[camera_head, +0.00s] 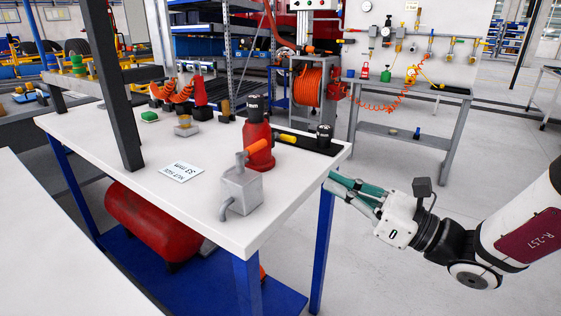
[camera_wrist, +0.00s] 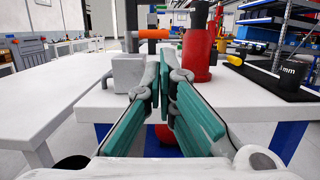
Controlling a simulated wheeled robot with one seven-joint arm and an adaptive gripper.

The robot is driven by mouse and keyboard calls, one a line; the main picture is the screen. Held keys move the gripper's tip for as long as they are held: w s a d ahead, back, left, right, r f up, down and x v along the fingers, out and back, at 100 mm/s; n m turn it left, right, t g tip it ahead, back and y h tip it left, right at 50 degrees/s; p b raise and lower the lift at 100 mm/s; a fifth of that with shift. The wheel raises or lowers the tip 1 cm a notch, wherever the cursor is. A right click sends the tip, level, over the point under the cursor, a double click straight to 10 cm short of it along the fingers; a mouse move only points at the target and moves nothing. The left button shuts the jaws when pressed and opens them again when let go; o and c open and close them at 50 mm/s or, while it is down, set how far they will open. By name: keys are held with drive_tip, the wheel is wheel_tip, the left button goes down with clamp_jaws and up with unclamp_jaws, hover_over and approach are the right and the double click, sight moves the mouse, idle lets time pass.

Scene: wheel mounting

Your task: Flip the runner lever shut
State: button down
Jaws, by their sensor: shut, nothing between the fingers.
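A grey metal block (camera_head: 241,187) with a curved grey pipe stands at the front right of the white table. An orange-ended lever (camera_head: 257,146) sticks out sideways from its top, towards the red bottle; I take this for the runner lever. In the wrist view, the block (camera_wrist: 128,70) is left of my fingers and the orange lever end (camera_wrist: 153,34) is beyond them. My gripper (camera_head: 332,181) is shut and empty, just off the table's right edge, apart from the lever. In the wrist view, the gripper (camera_wrist: 161,72) covers the table edge's middle.
A red bottle (camera_head: 258,144) with a black top stands close behind the block. A black tray (camera_head: 306,142) lies at the table's right corner. A white label card (camera_head: 181,172) lies left of the block. A dark post (camera_head: 118,90) rises at the left. A red tank (camera_head: 150,222) lies below.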

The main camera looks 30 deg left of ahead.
sight(262, 147)
drive_tip(key=b+x, duration=0.3)
drive_tip(key=x, duration=1.1)
drive_tip(key=shift+s, duration=0.1)
